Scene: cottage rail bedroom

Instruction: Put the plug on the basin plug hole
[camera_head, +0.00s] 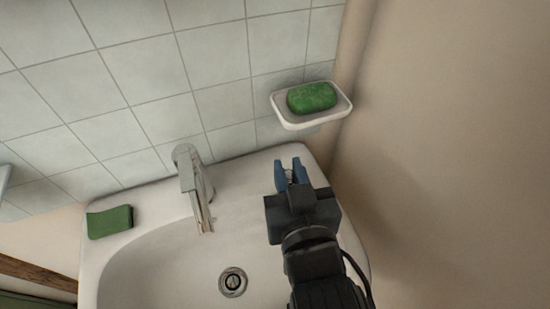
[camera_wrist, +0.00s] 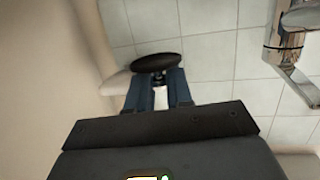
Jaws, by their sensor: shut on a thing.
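The plug (camera_wrist: 157,62) is a dark round disc with a small stem, seen in the wrist view just beyond my fingertips. My gripper (camera_wrist: 157,92) is shut on its stem with two blue fingers. In the head view my gripper (camera_head: 291,170) is over the back right part of the white basin (camera_head: 150,262), below the soap dish in the picture. The plug is mostly hidden there. The plug hole (camera_head: 233,282) is a metal ring in the basin floor, uncovered, to the lower left of my gripper and apart from the plug.
A chrome tap (camera_head: 194,188) stands at the back of the basin, left of my gripper. A white soap dish (camera_head: 340,108) with green soap (camera_head: 311,97) is on the tiled wall. A green block (camera_head: 110,222) lies on the left rim. A plain wall (camera_head: 450,150) bounds the right.

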